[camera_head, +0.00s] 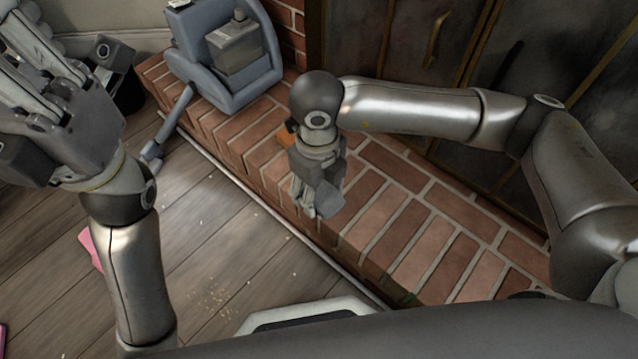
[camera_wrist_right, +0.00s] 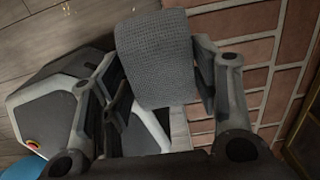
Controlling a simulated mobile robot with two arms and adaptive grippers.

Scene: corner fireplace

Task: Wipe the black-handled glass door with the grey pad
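The black-handled glass door (camera_head: 550,45) is the dark, smudged, brass-framed panel at the upper right in the head view. Its dark handle (camera_head: 508,62) stands upright near the panel's left side. A second panel beside it has a brass handle (camera_head: 437,38). My right gripper (camera_head: 318,205) points down over the brick hearth, apart from the door. In the right wrist view the textured grey pad (camera_wrist_right: 155,55) sits between its two fingers, which appear closed on its sides. My left gripper (camera_head: 45,85) is raised at the upper left; its fingertips are not clearly shown.
A blue-grey caddy (camera_head: 262,80) stands on the brick hearth (camera_head: 405,255) at the back. A pink item (camera_head: 90,248) and crumbs (camera_head: 212,293) lie on the wooden floor. The hearth's right part is clear.

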